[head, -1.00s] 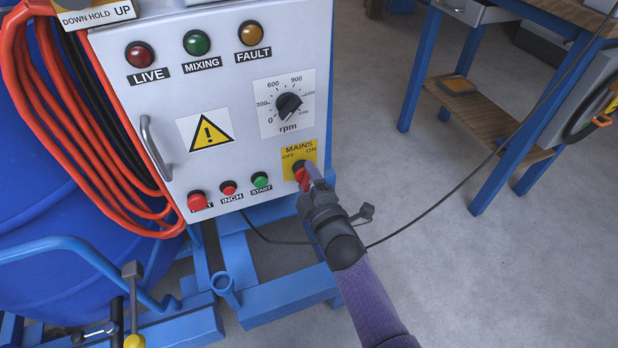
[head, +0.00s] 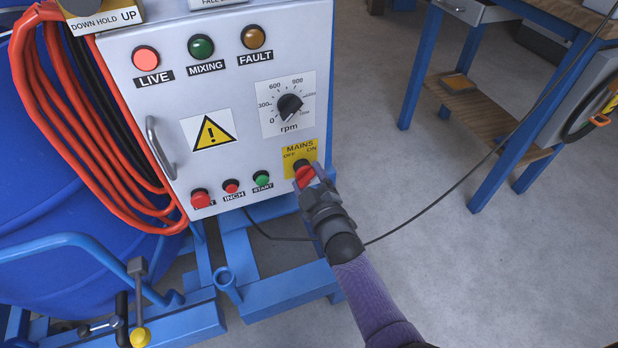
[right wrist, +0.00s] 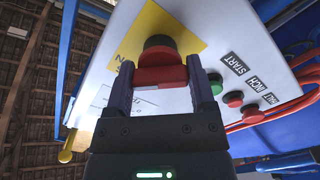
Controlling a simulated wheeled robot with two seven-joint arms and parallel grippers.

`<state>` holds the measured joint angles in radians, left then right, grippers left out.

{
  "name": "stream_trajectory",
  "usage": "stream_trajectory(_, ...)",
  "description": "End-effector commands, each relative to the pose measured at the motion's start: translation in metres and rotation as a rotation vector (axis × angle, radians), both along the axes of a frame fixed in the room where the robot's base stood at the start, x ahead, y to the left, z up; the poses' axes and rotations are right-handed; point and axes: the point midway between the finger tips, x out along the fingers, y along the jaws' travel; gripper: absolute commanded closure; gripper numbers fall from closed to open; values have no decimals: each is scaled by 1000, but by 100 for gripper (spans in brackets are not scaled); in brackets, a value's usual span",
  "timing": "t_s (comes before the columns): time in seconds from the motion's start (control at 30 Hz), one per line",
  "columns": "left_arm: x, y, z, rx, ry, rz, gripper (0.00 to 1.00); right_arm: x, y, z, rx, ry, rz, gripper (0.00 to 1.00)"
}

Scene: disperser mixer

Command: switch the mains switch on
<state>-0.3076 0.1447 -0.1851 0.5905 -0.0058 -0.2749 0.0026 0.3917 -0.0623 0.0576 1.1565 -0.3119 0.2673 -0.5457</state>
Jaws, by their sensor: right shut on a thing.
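The mains switch (head: 304,176) is a red rotary knob on a yellow plate (head: 291,153) marked MAINS, OFF and ON, at the lower right of the grey control panel (head: 240,100). My right gripper (head: 313,184) is at the knob and shut on its red handle. The right wrist view shows the red handle (right wrist: 160,77) between the two fingers. The LIVE lamp (head: 146,58) glows bright red. The MIXING lamp (head: 201,47) and FAULT lamp (head: 254,37) look dark. My left gripper is not in view.
Red, INCH and green START buttons (head: 262,181) sit left of the switch. The rpm dial (head: 290,106) is above it. Orange hose (head: 60,120) hangs at the left. A blue frame (head: 285,296) lies below.

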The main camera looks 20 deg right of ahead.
Motion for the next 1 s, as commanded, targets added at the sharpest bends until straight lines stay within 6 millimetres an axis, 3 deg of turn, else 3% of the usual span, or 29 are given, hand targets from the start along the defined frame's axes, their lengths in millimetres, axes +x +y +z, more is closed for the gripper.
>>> stream_trajectory(0.4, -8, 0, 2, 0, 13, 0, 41, -1, 0, -2, 9, 5, 0, 88)
stream_trajectory(0.43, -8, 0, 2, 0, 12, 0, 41, -1, 0, -2, 9, 5, 0, 25)
stream_trajectory(0.57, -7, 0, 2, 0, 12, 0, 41, 0, 0, -1, 8, 3, 0, 0)
stream_trajectory(0.83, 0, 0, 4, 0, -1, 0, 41, -5, 0, 1, 7, 2, 0, 0)
stream_trajectory(1.0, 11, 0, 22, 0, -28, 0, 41, -37, -1, 6, 8, 2, 0, 0)
